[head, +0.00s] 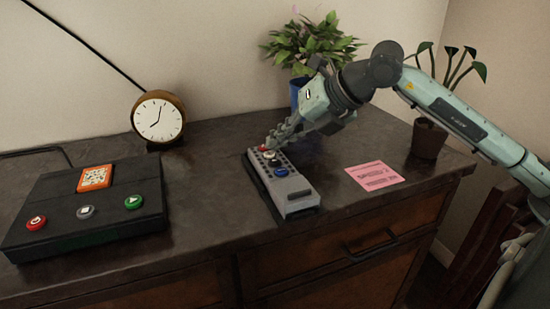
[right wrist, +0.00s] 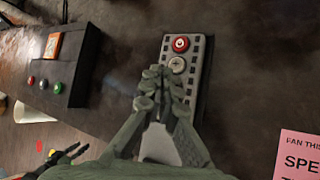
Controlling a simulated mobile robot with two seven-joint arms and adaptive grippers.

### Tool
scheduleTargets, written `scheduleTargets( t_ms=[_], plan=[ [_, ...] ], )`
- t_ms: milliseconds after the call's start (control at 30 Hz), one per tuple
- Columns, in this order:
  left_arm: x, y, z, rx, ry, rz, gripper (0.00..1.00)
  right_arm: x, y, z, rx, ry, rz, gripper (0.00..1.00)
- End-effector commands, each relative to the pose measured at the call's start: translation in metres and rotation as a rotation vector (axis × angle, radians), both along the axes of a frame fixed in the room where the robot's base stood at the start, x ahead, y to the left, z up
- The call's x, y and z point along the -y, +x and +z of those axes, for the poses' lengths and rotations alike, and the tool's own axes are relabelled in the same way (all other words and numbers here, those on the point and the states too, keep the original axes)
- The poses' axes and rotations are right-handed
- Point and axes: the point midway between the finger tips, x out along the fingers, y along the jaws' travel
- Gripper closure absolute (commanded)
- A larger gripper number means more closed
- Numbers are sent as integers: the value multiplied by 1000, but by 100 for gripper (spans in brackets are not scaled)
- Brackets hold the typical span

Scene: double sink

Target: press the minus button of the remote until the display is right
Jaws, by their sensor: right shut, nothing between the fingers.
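The grey remote (head: 297,202) lies on the dark cabinet top, with a red button (right wrist: 181,43), a pale round button (right wrist: 177,64) and a blue button (head: 280,172) in a row. I cannot make out which one bears a minus. My right gripper (head: 275,141) is shut and empty, its fingertips low over the remote near the red and pale buttons. In the right wrist view its fingertips (right wrist: 165,74) are just beside the pale button; contact is unclear. The blue button is hidden there.
A black box (head: 90,207) at left carries an orange-framed panel (head: 95,178), too small to read, and red, grey and green buttons. A clock (head: 158,117) and potted plants (head: 428,138) stand behind. A pink note (head: 374,175) lies right of the remote.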

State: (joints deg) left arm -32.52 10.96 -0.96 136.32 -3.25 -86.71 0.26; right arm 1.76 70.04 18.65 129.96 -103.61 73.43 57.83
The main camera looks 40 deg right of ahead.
Motion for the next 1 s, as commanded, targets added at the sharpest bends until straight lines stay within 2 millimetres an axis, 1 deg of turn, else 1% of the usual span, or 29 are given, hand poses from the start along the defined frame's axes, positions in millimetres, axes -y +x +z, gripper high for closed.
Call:
scheduleTargets(
  t_ms=[33, 333, 1000],
  plan=[
    [0, 0, 7, 0, 0, 0, 60, 0, 0, 10, 2, -1, 0, 100],
    [0, 0, 23, 0, 0, 0, 60, 0, 0, 37, 1, -2, 0, 100],
    [0, 0, 23, 0, 0, 0, 60, 0, 0, 38, 0, 0, 0, 100]
  ],
)
